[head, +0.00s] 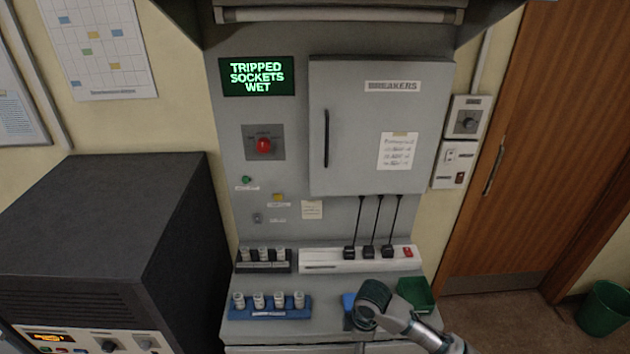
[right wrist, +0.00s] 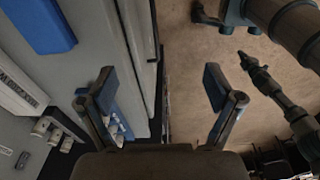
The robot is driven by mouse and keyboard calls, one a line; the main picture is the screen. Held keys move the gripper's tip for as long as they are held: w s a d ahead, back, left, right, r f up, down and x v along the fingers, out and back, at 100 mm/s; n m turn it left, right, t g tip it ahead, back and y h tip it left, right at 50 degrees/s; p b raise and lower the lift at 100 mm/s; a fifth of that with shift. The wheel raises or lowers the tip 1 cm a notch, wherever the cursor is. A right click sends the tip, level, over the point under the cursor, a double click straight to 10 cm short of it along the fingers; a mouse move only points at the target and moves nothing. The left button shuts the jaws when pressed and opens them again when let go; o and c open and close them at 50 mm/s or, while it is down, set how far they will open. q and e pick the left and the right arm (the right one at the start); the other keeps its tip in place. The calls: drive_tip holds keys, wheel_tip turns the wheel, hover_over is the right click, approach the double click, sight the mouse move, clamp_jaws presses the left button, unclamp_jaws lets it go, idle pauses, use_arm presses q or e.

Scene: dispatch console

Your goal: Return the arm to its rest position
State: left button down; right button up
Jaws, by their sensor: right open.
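My right arm comes into the head view from the lower right. Its gripper (head: 372,300) is over the front of the console shelf, between the blue fuse rack (head: 270,314) and the green tray (head: 416,293). In the right wrist view the right gripper's (right wrist: 160,92) two blue-padded fingers stand wide apart with nothing between them. Beyond them are the console's edge and the brown floor. The left gripper cannot be made out in the head view; dark arm or leg links (right wrist: 285,95) show at the right of the wrist view.
The breaker cabinet (head: 350,125) is shut. The display (head: 257,76) reads TRIPPED SOCKETS WET. A dark fuse rack (head: 263,267) and a white socket strip (head: 325,266) with three black plugs stand behind. A dark cabinet (head: 110,230) stands left, a wooden door (head: 545,130) right.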

drive_tip(key=s+a+f+m+t+y, duration=0.25)
drive_tip(key=s+a+f+m, duration=0.2)
drive_tip(key=s+f, duration=0.4)
drive_tip(key=s+d+f+m+h, duration=0.2)
drive_tip(key=s+d+f+m, duration=0.1)
drive_tip(key=s+d+m, duration=0.35)
drive_tip(key=s+d+f+m+h, duration=0.1)
drive_tip(key=s+d+f+m, duration=0.2)
drive_tip(key=s+d+m, duration=0.35)
drive_tip(key=s+d+f+n, duration=0.1)
drive_tip(key=s+f, duration=0.1)
drive_tip(key=f, duration=1.1)
drive_tip(key=s+d+f+n, duration=0.1)
drive_tip(key=f, duration=1.1)
drive_tip(key=s+d+f+g+b, duration=0.1)
drive_tip(key=s+d+f+g, duration=0.1)
drive_tip(key=s+f, duration=1.6)
drive_tip(key=shift+s+d+h, duration=0.15)
drive_tip(key=shift+d+h, duration=0.2)
drive_tip(key=shift+d, duration=0.3)
drive_tip(key=shift+f, duration=0.1)
